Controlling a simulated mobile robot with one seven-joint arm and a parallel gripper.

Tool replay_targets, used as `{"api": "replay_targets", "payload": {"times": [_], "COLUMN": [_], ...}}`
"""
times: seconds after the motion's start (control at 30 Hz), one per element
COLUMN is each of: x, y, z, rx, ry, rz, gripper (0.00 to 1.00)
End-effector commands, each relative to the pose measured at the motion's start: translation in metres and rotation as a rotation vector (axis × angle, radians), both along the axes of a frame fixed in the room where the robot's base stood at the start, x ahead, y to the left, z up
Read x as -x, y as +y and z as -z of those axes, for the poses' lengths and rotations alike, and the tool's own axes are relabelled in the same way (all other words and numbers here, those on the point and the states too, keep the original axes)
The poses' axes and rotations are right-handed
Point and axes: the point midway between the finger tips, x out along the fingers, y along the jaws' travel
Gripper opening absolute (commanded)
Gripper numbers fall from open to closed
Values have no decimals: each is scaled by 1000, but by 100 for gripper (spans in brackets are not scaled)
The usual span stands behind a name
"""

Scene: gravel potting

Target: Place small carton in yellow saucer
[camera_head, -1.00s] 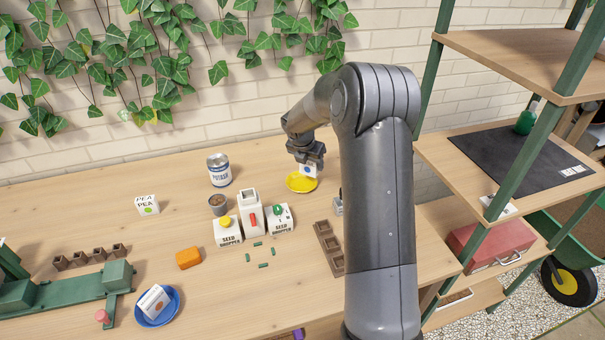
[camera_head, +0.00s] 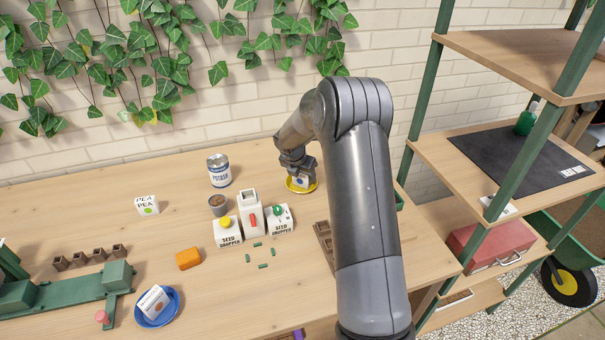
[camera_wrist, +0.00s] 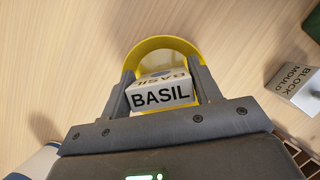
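The small carton (camera_wrist: 160,95) is white, with BASIL printed on it in the wrist view. It also shows in the head view (camera_head: 301,182), low in the yellow saucer. The yellow saucer (camera_head: 313,188) lies on the table toward the back; in the wrist view its rim (camera_wrist: 165,43) curves behind the carton. My gripper (camera_wrist: 162,92) has one finger on each side of the carton and is shut on it; in the head view my gripper (camera_head: 299,172) is right over the saucer. Whether the carton's underside touches the saucer is hidden.
A block mould box (camera_wrist: 296,88) is close by on the right in the wrist view. A blue saucer (camera_head: 174,304) holds another carton at front left.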

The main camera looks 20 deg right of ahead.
Motion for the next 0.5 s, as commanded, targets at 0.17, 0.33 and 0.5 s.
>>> {"api": "replay_targets", "payload": {"times": [0.17,0.33,0.5], "x": [0,0,5], "y": [0,0,6], "z": [0,-3,-22], "rx": [0,0,-1], "ry": [0,-2,-4], "rz": [0,1,0], "gripper": [63,63,63]}}
